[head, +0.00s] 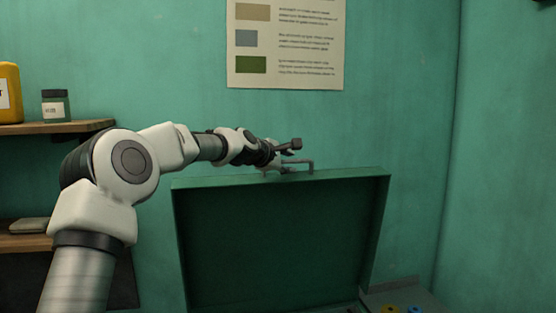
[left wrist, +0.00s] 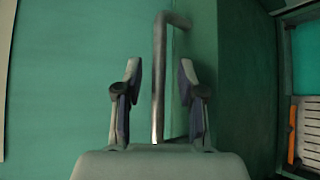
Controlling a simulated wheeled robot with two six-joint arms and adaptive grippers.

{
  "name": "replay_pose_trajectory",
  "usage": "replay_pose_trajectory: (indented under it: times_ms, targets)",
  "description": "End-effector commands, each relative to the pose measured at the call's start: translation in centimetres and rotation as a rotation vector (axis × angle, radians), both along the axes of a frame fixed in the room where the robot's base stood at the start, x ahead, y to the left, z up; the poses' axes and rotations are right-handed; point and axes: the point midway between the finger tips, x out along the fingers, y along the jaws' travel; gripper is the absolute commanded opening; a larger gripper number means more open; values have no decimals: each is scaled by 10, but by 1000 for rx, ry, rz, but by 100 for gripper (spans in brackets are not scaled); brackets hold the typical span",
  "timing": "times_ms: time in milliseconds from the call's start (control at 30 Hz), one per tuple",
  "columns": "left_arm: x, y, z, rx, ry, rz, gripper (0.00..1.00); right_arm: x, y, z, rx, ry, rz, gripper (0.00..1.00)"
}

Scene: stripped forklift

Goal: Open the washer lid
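The green washer lid (head: 280,240) stands raised, its dark inner face toward me in the head view. A metal bar handle (head: 310,165) sits on its top edge. My left gripper (head: 289,152) is at the top edge, just beside the handle. In the left wrist view the gripper's two fingers (left wrist: 160,95) are apart, with the handle bar (left wrist: 158,75) running between them and a gap on each side. My right gripper is in neither view.
A shelf (head: 60,128) at the left holds a yellow container (head: 9,95) and a dark jar (head: 56,106). A poster (head: 285,45) hangs on the teal wall behind the lid. Small coloured parts (head: 390,309) show at the bottom right.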

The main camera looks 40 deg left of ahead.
Motion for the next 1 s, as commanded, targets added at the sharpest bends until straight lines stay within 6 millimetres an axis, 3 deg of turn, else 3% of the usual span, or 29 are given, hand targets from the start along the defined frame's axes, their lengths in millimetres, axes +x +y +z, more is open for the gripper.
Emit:
replay_pose_trajectory:
  times_ms: [200, 400, 600, 1000]
  targets:
    - [-52, -1, 18, -1, -5, -4, 39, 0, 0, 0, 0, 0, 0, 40]
    - [-85, -2, 29, -3, -3, -2, 39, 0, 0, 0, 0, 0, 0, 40]
    - [-97, -3, 32, -1, -1, -2, 39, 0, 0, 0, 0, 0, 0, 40]
    - [-97, -2, 32, 0, 0, -1, 39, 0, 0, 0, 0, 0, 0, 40]
